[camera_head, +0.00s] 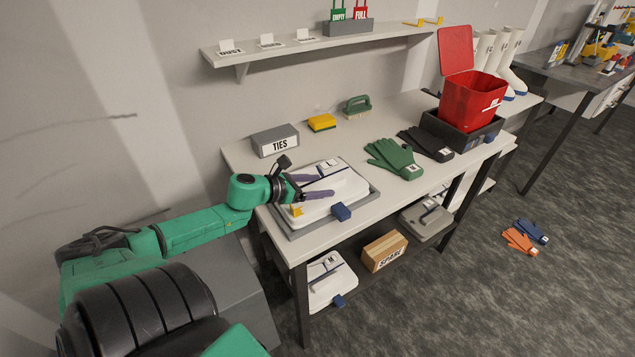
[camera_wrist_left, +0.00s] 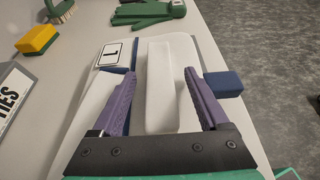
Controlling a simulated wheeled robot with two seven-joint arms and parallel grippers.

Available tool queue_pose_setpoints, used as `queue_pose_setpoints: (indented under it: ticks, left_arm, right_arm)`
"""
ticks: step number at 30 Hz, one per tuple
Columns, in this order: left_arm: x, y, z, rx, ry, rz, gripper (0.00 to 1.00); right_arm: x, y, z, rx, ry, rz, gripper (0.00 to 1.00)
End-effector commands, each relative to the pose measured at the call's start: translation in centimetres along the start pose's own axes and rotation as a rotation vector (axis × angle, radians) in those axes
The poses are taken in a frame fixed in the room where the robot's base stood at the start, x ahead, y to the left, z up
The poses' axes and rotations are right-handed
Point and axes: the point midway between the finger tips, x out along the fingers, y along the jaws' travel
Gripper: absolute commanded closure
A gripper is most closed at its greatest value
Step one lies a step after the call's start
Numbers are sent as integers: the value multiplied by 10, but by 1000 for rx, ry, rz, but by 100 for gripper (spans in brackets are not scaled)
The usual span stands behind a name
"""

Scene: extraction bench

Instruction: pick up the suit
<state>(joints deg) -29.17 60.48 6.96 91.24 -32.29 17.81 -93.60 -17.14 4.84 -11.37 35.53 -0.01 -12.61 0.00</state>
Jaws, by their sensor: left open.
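A folded white suit (camera_head: 345,186) with a dark blue band lies on a grey tray (camera_head: 374,197) at the near left of the bench. It carries a white tag and has a blue block (camera_head: 341,212) at its front edge. My left gripper (camera_head: 326,187) is over the suit with its purple fingers apart. In the left wrist view the open fingers (camera_wrist_left: 160,75) stand either side of a raised white strip of the suit (camera_wrist_left: 161,88). I cannot tell whether they touch it. A tag marked 1 (camera_wrist_left: 111,54) lies beyond the left finger. My right gripper is out of view.
Green gloves (camera_head: 394,157), black gloves (camera_head: 427,143) and a red bin (camera_head: 470,101) are farther right. More folded white suits and a SPARE box (camera_head: 384,251) sit on the lower shelf.

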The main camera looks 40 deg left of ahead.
Motion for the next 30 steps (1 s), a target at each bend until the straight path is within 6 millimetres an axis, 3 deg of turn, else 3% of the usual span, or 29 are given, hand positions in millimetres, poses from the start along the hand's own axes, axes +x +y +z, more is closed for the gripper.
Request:
queue_pose_setpoints:
  ticks: [4, 11, 12, 18, 30]
  left_arm:
    - [17, 0, 1, 1, -3, -1, 22]
    - [20, -1, 0, -1, 0, -1, 22]
    - [20, -1, 0, -1, 1, -1, 27]
    - [20, -1, -1, -1, 1, -2, 100]
    - [20, -2, -1, -2, 1, -3, 100]
  right_arm:
    - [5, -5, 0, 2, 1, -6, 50]
    - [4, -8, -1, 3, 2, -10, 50]
    - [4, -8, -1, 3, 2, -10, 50]
    - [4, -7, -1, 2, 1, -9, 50]
    - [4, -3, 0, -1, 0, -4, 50]
